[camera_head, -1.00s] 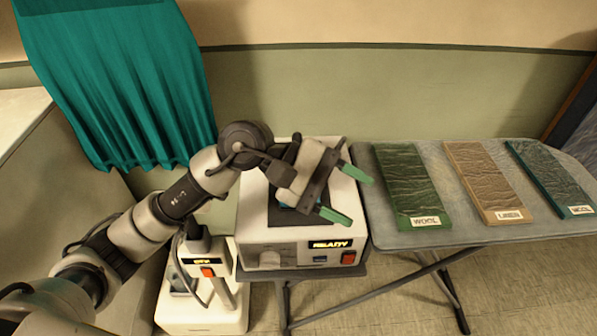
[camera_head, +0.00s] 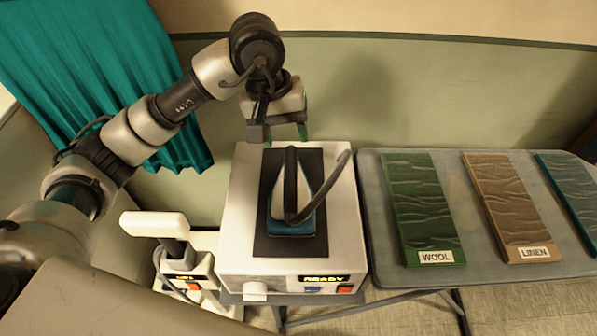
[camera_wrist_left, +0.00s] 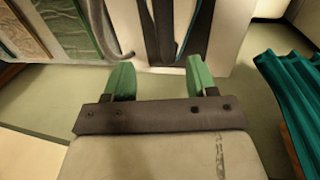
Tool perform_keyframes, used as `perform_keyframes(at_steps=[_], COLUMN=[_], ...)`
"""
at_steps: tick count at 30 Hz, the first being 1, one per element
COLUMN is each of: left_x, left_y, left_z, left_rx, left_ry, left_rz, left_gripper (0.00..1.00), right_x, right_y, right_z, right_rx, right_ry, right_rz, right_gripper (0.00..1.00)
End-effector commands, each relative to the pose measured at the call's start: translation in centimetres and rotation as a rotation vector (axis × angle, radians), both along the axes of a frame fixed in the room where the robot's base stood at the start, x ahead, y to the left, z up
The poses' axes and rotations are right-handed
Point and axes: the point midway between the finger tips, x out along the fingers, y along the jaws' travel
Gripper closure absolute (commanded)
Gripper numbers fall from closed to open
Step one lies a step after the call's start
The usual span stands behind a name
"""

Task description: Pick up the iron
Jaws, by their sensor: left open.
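The iron (camera_head: 295,198), white and teal with a dark handle, rests on the dark pad on top of the white station (camera_head: 233,215). A dark cord curves from its near end up to the right. My left gripper (camera_head: 278,138) has green fingers and is open and empty, above the station's far edge, behind the iron. In the left wrist view the open fingers (camera_wrist_left: 160,75) are apart with nothing between them. The iron (camera_wrist_left: 163,25) shows partly at the top there, beyond the fingertips. My right gripper is not in view.
A grey ironing board (camera_head: 378,215) to the right holds a green WOOL panel (camera_head: 421,205), a brown LINEN panel (camera_head: 505,200) and a teal panel (camera_head: 575,190). A white device with a handle (camera_head: 155,224) stands left of the station. A teal curtain (camera_head: 75,70) hangs at upper left.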

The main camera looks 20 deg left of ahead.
Motion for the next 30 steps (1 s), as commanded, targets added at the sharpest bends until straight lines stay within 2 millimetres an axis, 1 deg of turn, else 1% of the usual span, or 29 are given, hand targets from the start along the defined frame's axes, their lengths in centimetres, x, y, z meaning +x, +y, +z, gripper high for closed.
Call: perform_keyframes(at_steps=[2, 4, 9, 12, 16, 21, 23, 24, 27, 30], left_x=[0.0, 0.0, 0.0, 0.1, -0.2, -1.0, -1.3, -1.2, -1.1, -1.0], left_y=[-0.1, -0.3, -0.8, -1.0, -1.1, -1.4, -1.5, -1.6, -1.8, -1.8], left_z=[-0.8, -1.9, -4.4, -5.2, -5.9, -7.7, -8.4, -9.1, -10.1, -10.6], left_rx=[0.003, 0.003, 0.001, 0.001, 0.001, 0.000, 0.000, -0.001, 0.000, 0.000], left_ry=[0.005, 0.007, 0.007, 0.004, 0.004, 0.007, 0.007, 0.007, 0.004, 0.002], left_rz=[-0.001, -0.001, 0.000, 0.000, -0.001, 0.000, 0.000, 0.000, 0.001, 0.000], left_gripper=[0.43, 0.43, 0.43, 0.43, 0.43, 0.43, 0.43, 0.43, 0.43, 0.43], right_x=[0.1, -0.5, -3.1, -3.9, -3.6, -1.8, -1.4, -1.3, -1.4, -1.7], right_y=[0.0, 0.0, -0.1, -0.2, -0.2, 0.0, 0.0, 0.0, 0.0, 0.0], right_z=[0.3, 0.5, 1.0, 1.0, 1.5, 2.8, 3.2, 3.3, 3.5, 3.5], right_rx=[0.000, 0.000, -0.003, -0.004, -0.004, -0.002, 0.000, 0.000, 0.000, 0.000], right_ry=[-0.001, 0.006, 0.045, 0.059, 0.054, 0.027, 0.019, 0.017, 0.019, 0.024], right_rz=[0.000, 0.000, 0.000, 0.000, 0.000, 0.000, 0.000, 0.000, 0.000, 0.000], right_gripper=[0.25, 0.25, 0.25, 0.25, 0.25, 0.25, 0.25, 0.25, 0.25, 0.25])
